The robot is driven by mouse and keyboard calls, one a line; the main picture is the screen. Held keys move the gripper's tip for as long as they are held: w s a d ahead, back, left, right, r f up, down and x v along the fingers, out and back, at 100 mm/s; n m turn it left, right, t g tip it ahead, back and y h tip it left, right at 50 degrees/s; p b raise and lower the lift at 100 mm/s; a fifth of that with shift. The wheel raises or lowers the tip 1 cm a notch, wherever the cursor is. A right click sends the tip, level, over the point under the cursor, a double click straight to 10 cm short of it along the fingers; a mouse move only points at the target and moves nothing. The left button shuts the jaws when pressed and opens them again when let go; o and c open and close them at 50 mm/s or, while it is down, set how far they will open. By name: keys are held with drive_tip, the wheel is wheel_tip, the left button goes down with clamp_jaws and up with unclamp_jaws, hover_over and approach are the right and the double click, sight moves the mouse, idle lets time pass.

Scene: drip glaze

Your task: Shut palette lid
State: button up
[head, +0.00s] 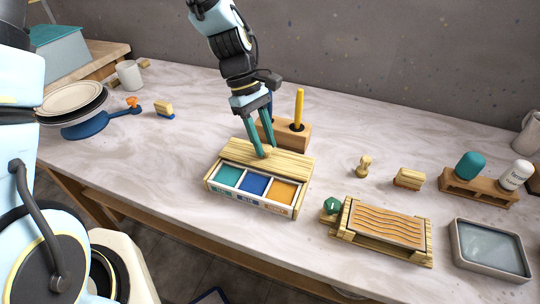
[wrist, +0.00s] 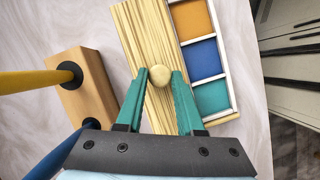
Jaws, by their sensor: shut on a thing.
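The palette box (head: 251,208) stands on the table with its teal, blue and orange paint wells uncovered; the wells also show in the wrist view (wrist: 205,59). Its wooden lid (head: 238,151) lies flat over the back part of the box, behind the wells. A round knob (wrist: 158,76) sits on the lid. My gripper (head: 265,150) reaches down from above, and its green fingers are shut on the knob, one on each side, as the wrist view (wrist: 160,84) shows.
A wooden holder (head: 293,132) with a yellow stick (head: 298,106) stands close behind the lid. A ridged wooden rack (head: 385,225) and a grey tray (head: 489,249) are to the right. Plates (head: 72,101) and a blue spoon-like tool (head: 91,125) lie left.

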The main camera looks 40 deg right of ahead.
drive_tip(key=shift+s+a+p, duration=0.1)
drive_tip(key=shift+s+a, duration=0.55)
drive_tip(key=shift+a, duration=0.35)
drive_tip(key=shift+s+a+p, duration=0.15)
drive_tip(key=shift+s+a, duration=0.45)
drive_tip(key=shift+a, duration=0.45)
drive_tip(key=shift+s+a+p, duration=0.1)
drive_tip(key=shift+s+a, duration=0.55)
drive_tip(key=shift+a, duration=0.35)
drive_tip(key=shift+c, duration=0.2)
drive_tip(key=o, duration=1.1)
drive_tip(key=shift+c, duration=0.2)
drive_tip(key=p+v, duration=0.5)
drive_tip(key=v, duration=0.1)
drive_tip(key=shift+r, duration=0.1)
drive_tip(key=b+v, duration=0.1)
drive_tip(key=v, duration=0.9)
drive_tip(key=shift+r, duration=0.3)
